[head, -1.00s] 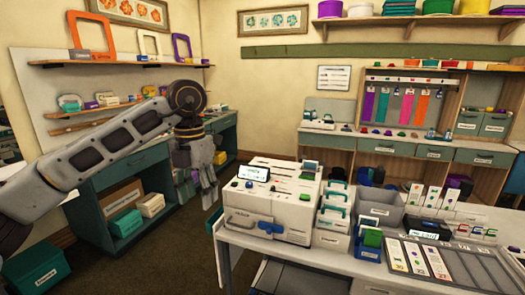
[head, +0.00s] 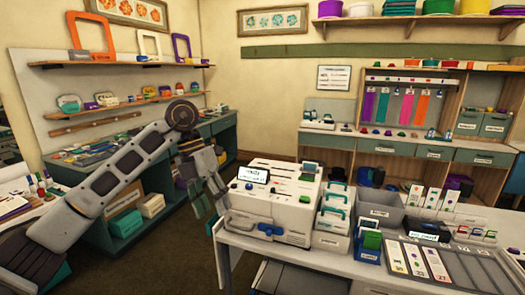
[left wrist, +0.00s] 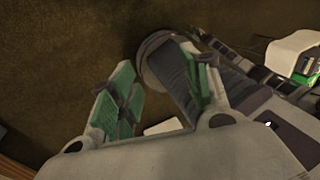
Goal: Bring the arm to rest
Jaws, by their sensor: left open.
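My left arm comes in from the left in the head view, its elbow-like joint raised at the middle left. My left gripper (head: 205,187) hangs from it, pointing down, in front of the teal workbench and just left of the white machine. It is open and holds nothing. In the left wrist view its two green-padded fingers (left wrist: 160,92) stand apart over dark floor, with a round grey part of my own body behind them. My right gripper shows in neither view.
The white machine (head: 268,202) stands on the white table (head: 310,262), near the left gripper's right side. Grey bins (head: 383,209) and a card tray (head: 455,266) are to its right. The teal workbench (head: 142,183) is behind the arm. Dark carpet (head: 187,255) lies open below the gripper.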

